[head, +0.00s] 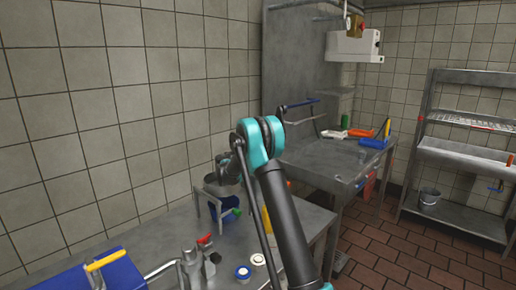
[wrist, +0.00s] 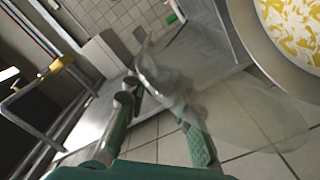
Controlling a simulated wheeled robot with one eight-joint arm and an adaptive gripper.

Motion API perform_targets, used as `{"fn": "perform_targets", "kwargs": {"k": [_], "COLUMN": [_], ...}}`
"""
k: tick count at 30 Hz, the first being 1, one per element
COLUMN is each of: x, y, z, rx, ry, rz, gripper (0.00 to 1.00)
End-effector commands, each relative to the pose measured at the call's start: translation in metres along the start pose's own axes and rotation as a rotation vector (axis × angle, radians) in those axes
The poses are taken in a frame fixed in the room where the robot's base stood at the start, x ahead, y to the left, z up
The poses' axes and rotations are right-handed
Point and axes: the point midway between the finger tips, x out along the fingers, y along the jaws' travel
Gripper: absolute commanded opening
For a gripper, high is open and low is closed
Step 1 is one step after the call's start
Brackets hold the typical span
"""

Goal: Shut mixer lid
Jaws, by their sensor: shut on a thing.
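In the wrist view, a clear see-through mixer lid (wrist: 255,112) extends right from between the fingers of my gripper (wrist: 160,98). The green-padded fingers stand some way apart, shut on the lid's clear part. The metal mixer bowl (wrist: 262,58) fills the top right corner, with yellow and white pieces inside. The lid appears tilted beside the bowl's rim; whether they touch cannot be told. My gripper is mostly hidden there, and the lid cannot be made out.
The metal counter (head: 318,222) holds a blue container (head: 112,275), a metal tap (head: 190,265) and small round pots (head: 243,272). A tiled wall is close on the left. A second worktable (head: 335,158) and a shelf rack (head: 460,212) stand farther right, with open floor between.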

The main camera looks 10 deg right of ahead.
Motion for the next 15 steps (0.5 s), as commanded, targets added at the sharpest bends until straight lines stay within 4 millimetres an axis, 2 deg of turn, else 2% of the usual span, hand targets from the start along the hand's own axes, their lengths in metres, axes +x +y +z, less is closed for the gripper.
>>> {"fn": "perform_targets", "kwargs": {"k": [6, 15], "x": [-0.0003, -0.0002], "y": [0.0007, 0.0008], "z": [0.0092, 0.0114], "rx": [-0.003, -0.004], "ry": [0.0, 0.0], "rz": [0.0, 0.0], "gripper": [0.0, 0.0]}}
